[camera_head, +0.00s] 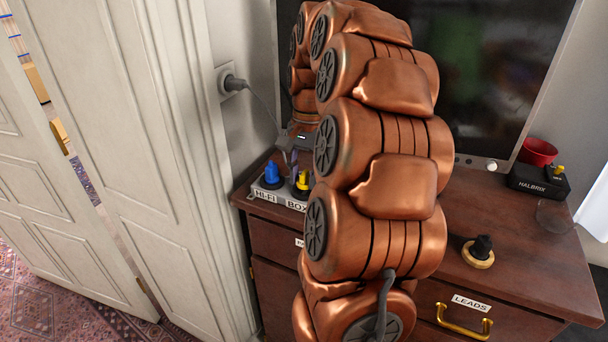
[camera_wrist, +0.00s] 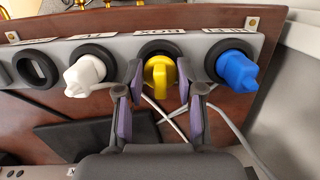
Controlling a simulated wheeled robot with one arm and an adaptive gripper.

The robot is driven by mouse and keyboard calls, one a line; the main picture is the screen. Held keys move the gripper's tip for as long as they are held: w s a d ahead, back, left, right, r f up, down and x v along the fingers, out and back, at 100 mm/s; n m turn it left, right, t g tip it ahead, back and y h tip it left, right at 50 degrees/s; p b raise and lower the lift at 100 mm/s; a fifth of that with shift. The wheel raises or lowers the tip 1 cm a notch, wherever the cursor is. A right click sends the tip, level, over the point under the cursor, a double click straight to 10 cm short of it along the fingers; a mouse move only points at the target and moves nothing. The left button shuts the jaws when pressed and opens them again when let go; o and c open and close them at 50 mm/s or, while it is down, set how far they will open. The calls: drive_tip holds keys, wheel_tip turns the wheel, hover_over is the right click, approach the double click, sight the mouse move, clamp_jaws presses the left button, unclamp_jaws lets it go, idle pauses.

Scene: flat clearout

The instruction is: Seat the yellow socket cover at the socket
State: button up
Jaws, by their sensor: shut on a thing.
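The yellow socket cover (camera_wrist: 160,75) is at the dark round socket ring (camera_wrist: 162,47) above the label reading BOX, between a white plug and a blue one. Whether it is pressed fully home, I cannot tell. My gripper (camera_wrist: 160,92) has its two purple-padded fingers either side of the yellow cover and is shut on it. In the head view the yellow cover (camera_head: 303,181) shows at the right end of the visible strip, beside my arm, which hides the rest.
The grey socket strip (camera_wrist: 110,52) also holds a white plug (camera_wrist: 86,75), a blue plug (camera_wrist: 236,70) and an open dark socket (camera_wrist: 37,69). Cables run below it.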

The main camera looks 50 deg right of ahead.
drive_tip(key=shift+f+b, duration=0.4)
drive_tip(key=shift+f, duration=0.35)
drive_tip(key=shift+r, duration=0.2)
idle(0.6)
drive_tip(key=shift+b, duration=0.65)
idle(1.3)
drive_tip(key=shift+f, duration=0.25)
drive_tip(key=shift+r, duration=0.2)
idle(0.8)
drive_tip(key=shift+b, duration=0.65)
idle(1.0)
drive_tip(key=shift+f, duration=0.25)
drive_tip(key=shift+r+b, duration=0.25)
drive_tip(key=shift+b, duration=0.1)
idle(1.0)
